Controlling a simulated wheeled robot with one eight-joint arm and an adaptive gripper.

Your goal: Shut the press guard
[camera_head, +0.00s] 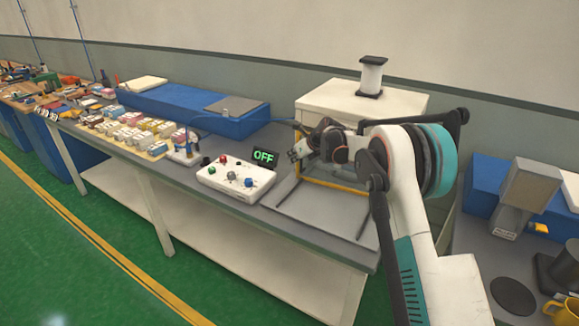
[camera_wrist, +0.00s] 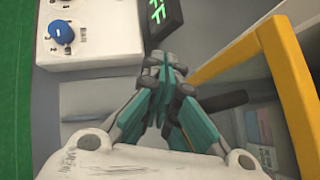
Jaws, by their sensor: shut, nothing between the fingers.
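The press (camera_head: 362,100) is a pale box with a dark-ended white spool on top, at the bench's right end. Its guard (camera_head: 338,185) is a yellow-orange frame low at the front, partly hidden by my arm. In the wrist view the guard (camera_wrist: 290,80) is a yellow corner on the right with a see-through pane. My gripper (camera_head: 294,154) is shut and empty, in front of the press at its left side. In the wrist view the gripper (camera_wrist: 165,66) is left of the guard frame, with a gap at the fingertips. I cannot tell how far the guard stands open.
A white control box (camera_head: 235,180) with knobs and a display (camera_head: 264,157) reading OFF stand left of the press. A grey plate with dark rails (camera_head: 315,213) lies before it. Small boxes (camera_head: 125,130) and a blue case (camera_head: 190,107) fill the bench further left.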

